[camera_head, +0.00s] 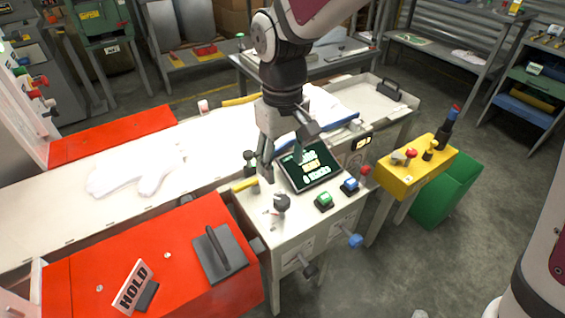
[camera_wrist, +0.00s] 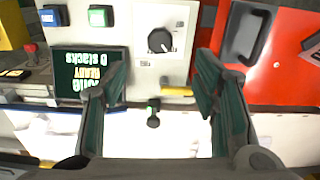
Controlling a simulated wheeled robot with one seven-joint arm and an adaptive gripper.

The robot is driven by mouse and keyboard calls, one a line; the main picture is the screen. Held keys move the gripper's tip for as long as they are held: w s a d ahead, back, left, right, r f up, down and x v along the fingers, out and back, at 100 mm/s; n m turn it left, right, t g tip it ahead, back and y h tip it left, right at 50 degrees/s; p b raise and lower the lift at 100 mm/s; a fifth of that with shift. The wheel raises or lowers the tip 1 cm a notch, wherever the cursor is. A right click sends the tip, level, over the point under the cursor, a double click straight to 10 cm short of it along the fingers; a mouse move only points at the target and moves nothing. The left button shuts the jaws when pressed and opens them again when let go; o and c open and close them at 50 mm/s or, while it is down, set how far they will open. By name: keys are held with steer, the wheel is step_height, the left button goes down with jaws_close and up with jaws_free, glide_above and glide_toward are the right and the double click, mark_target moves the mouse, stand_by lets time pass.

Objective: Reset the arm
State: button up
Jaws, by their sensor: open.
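My gripper (camera_head: 282,166) is open and empty, pointing down above the control console (camera_head: 262,218). Its two fingers hang beside the screen (camera_head: 308,166) and partly cover it. In the wrist view, my open gripper (camera_wrist: 162,75) has its fingers wide apart, with a black knob (camera_wrist: 160,40) beyond and between them. A yellow handle (camera_wrist: 178,91) and a black lever with a green mark (camera_wrist: 153,112) also show between the fingers. Nothing is held. My arm comes down from the top of the head view.
A green button (camera_head: 324,201) and a blue button (camera_head: 349,186) sit on the console. A white glove shape (camera_head: 135,174) lies on the conveyor at left. A red cabinet (camera_head: 90,270) with a HOLD sign (camera_head: 132,288) stands front left. A yellow stand (camera_head: 421,163) is at right.

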steer(key=s+d+r+m+t+p, duration=0.1)
steer(key=s+d+r+m+p, duration=0.1)
steer(key=s+d+r, duration=0.35)
steer(key=s+d+r+m+t+p, duration=0.1)
steer(key=s+d+r+p, duration=0.15)
steer(key=d+r, duration=0.5)
steer(key=s+d+r+m+t+p, duration=0.1)
steer(key=s+d+r+m, duration=0.1)
steer(key=s, duration=0.5)
steer(key=s+d+r+m+t+p, duration=0.1)
steer(key=s+d+r+m+p, duration=0.1)
steer(key=s+d, duration=0.3)
steer(key=s+r, duration=0.1)
steer(key=s, duration=0.1)
steer(key=shift+s+d+r+p, duration=0.25)
steer(key=shift+s+r+p, duration=0.05)
steer(key=shift+r, duration=0.1)
